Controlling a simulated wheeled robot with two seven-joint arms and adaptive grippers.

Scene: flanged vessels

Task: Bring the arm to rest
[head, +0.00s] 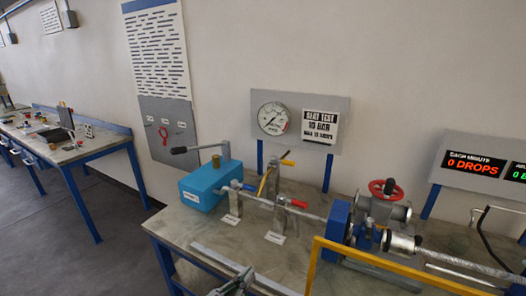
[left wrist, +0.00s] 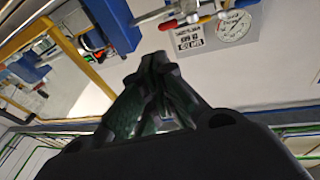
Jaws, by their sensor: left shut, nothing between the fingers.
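My left gripper (head: 240,281) shows at the bottom edge of the head view, low in front of the bench, and only its tip part is in view. In the left wrist view its fingers (left wrist: 155,62) are together with nothing between them. They are apart from the bench fittings. My right gripper is not in view.
The bench (head: 180,222) holds a blue pump box (head: 205,185), valves with coloured levers, and a vessel with a red handwheel (head: 386,190). A yellow rail (head: 390,264) crosses the front right. A gauge (head: 273,118) stands behind. Another bench (head: 60,150) is at far left.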

